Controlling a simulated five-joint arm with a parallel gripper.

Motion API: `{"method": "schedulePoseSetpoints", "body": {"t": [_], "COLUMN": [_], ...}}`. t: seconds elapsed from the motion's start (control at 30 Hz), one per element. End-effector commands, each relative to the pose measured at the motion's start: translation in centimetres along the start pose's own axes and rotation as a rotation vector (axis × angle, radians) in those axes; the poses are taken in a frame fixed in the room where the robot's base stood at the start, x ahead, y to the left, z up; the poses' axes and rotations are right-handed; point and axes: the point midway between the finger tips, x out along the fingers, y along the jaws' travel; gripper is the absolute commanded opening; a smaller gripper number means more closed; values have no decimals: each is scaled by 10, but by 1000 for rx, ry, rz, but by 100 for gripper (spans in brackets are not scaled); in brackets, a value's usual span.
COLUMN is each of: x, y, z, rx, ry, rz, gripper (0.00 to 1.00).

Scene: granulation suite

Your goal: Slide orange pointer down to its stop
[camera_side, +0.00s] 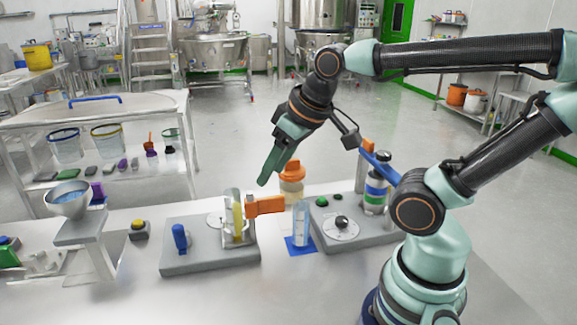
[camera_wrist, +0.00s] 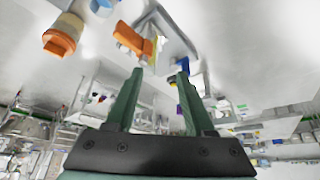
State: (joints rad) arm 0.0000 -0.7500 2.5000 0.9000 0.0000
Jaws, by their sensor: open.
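The orange pointer (camera_side: 264,206) is a flat block sticking out to the right from an upright post with a yellow strip (camera_side: 238,215). The post stands on a grey base (camera_side: 210,256). In the wrist view the orange pointer (camera_wrist: 132,39) lies beyond the fingertips, up and left of the gap. My gripper (camera_side: 266,178) is above the pointer in the side view, pointing down and left, apart from it. In the wrist view my gripper (camera_wrist: 161,74) is open with nothing between its fingers. The lower stop cannot be made out.
An orange-capped jar (camera_side: 292,180) stands behind the pointer. A clear cylinder on a blue foot (camera_side: 301,243) is close on its right, beside a grey dial unit (camera_side: 345,238). A blue knob (camera_side: 180,238) is on the left. A bowl on a stand (camera_side: 69,200) is farther left.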

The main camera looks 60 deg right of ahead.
Motion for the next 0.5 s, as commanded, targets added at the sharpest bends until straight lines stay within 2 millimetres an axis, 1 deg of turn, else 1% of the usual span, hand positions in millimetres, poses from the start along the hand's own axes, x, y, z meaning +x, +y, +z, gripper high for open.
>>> {"method": "schedulePoseSetpoints", "body": {"t": [0.07,0.1,0.27,0.37,0.5], "x": [0,0,0,2,8], "y": [0,0,4,11,29], "z": [0,0,-3,-9,-21], "rx": [0,0,-37,-125,-317], "ry": [0,0,-25,-85,-212], "rz": [0,0,5,10,-7], "gripper": [54,50,50,50,50]}}
